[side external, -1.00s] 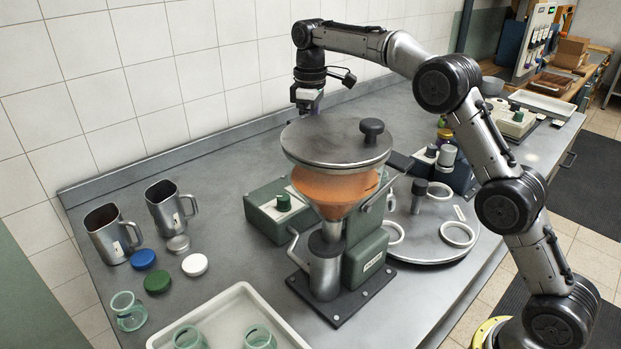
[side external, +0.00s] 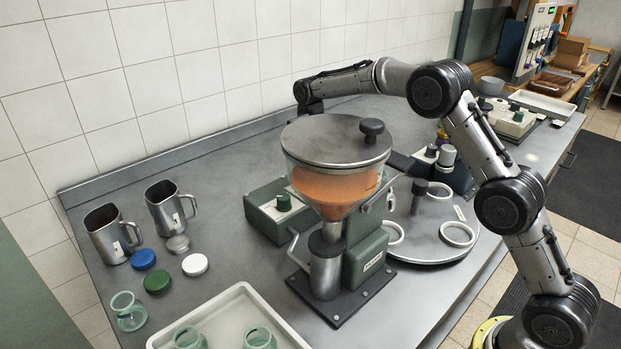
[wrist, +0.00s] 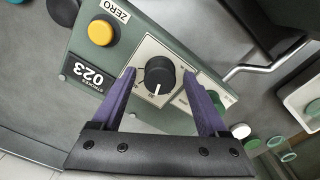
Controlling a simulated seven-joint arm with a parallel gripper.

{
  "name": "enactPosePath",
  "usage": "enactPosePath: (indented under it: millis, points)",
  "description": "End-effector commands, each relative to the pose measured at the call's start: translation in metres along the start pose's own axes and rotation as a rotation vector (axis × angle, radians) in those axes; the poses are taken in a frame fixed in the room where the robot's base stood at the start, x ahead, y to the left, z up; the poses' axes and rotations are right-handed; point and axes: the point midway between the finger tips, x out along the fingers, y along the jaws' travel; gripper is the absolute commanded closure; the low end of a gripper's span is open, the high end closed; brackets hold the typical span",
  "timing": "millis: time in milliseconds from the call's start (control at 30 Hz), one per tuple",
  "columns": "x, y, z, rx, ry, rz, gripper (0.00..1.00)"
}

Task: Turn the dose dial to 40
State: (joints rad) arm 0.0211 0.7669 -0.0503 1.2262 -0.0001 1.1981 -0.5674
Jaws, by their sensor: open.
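The dose dial (wrist: 160,72) is a black round knob on a pale scale plate, set in a green box (wrist: 72,45), in the wrist view. A white pointer mark shows on its lower side, and the scale numbers are too small to read surely. My gripper (wrist: 159,79) is open, with one purple finger on each side of the dial and apparently a gap at both sides. In the side view the green box (side external: 262,221) shows partly behind the hopper. The dial and my fingers are hidden there.
A yellow button (wrist: 101,32) labelled ZERO and a counter (wrist: 88,75) reading 023 sit on the box. A green knob (side external: 284,202) is on it too. The lidded hopper (side external: 337,150) stands in front. Metal jugs (side external: 108,238) and lids are at the left.

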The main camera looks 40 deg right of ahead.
Motion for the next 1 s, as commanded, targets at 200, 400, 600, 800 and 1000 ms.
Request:
enactPosePath:
  millis: [200,400,600,800,1000]
  points:
    - [-0.0001,0.0,0.0001,0.0,-0.001,0.0,0.54]
    - [-0.0002,-0.0001,0.0001,0.0,-0.001,-0.001,0.9]
    - [-0.0004,-0.0002,0.0,0.002,-0.001,-0.001,1.0]
    - [-0.0001,-0.0004,0.0002,0.04,-0.001,-0.001,1.0]
    - [-0.0003,-0.0002,0.0002,0.151,-0.001,-0.001,1.0]
